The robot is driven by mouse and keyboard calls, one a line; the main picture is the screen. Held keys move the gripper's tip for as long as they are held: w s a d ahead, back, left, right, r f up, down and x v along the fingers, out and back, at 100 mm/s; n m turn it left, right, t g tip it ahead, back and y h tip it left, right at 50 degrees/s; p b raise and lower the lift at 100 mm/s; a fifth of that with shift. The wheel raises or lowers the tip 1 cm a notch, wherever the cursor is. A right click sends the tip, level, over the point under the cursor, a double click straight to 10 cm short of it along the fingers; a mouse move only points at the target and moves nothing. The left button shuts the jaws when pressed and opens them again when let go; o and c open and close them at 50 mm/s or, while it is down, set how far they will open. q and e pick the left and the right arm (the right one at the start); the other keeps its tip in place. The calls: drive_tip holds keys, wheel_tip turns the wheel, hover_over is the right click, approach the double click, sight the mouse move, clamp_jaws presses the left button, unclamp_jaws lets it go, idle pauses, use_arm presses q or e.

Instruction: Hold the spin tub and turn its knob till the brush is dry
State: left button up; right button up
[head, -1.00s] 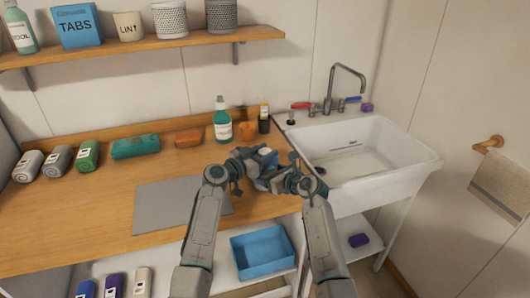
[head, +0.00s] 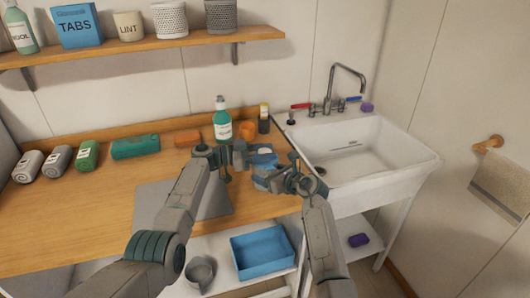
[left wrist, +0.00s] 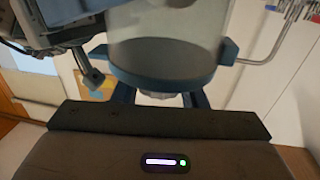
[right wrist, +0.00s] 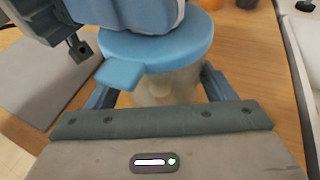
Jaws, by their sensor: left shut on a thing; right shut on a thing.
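The spin tub (head: 262,175) is at the right end of the counter, beside the sink. It has a cloudy see-through body (right wrist: 172,85) and a blue disc-shaped lid (right wrist: 165,50) with a tab at its edge. My right gripper (head: 291,181) is shut around the body, just below the lid, in the right wrist view. My left gripper (head: 240,157) is at the tub's left side, higher up. In the left wrist view its fingers close on a small pale part, apparently the knob (left wrist: 160,96), beside the blue disc. I cannot make out the brush.
The white sink (head: 375,160) is close on the right. A grey mat (head: 155,205) lies left. A blue bin (head: 262,252) is below.

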use_arm(q)
drive_tip(key=shift+a+f, duration=0.1)
idle(0.3)
drive_tip(key=o, duration=1)
drive_tip(key=shift+c, duration=0.2)
drive_tip(key=s+a, duration=0.2)
drive_tip(key=a, duration=1)
drive_tip(key=shift+d, duration=0.1)
